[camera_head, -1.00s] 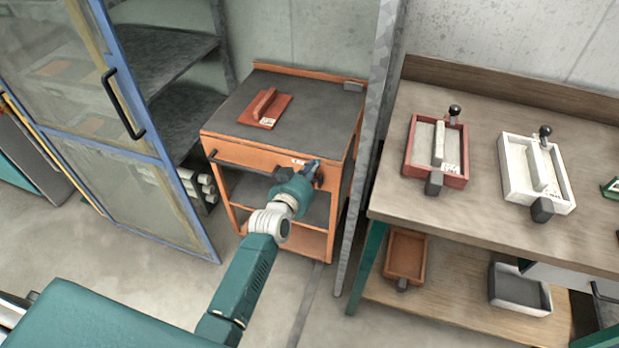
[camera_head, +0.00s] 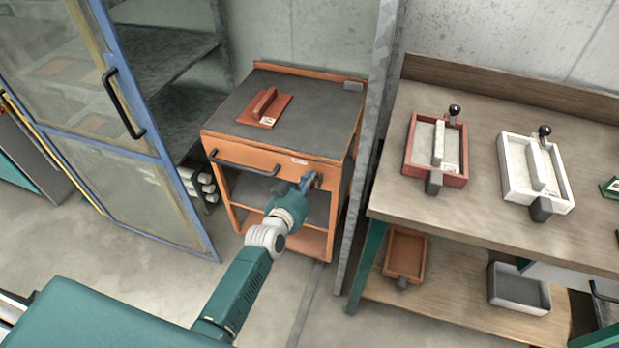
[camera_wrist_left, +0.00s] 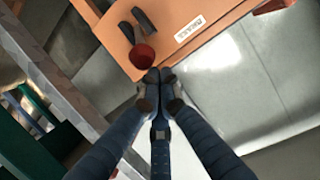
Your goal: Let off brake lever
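The orange cart (camera_head: 262,148) has a grey top and a small white label on its front, near the right end. In the left wrist view the label (camera_wrist_left: 190,30) seems to read "BRAKE". Beside it is a lever-like part with dark prongs (camera_wrist_left: 145,20) and a round red end (camera_wrist_left: 142,55), which I take for the brake lever. My left gripper (camera_head: 308,182) is in front of the cart, just below the label. In the wrist view its fingertips (camera_wrist_left: 160,75) meet just below the red end, apparently with nothing between them; contact is unclear. My right gripper is out of view.
A red block on a plate (camera_head: 264,106) lies on the cart top. A grey post (camera_head: 372,130) stands right of the cart, then a workbench (camera_head: 480,215) with red and white trays. A blue-framed glass door (camera_head: 130,140) is open at left.

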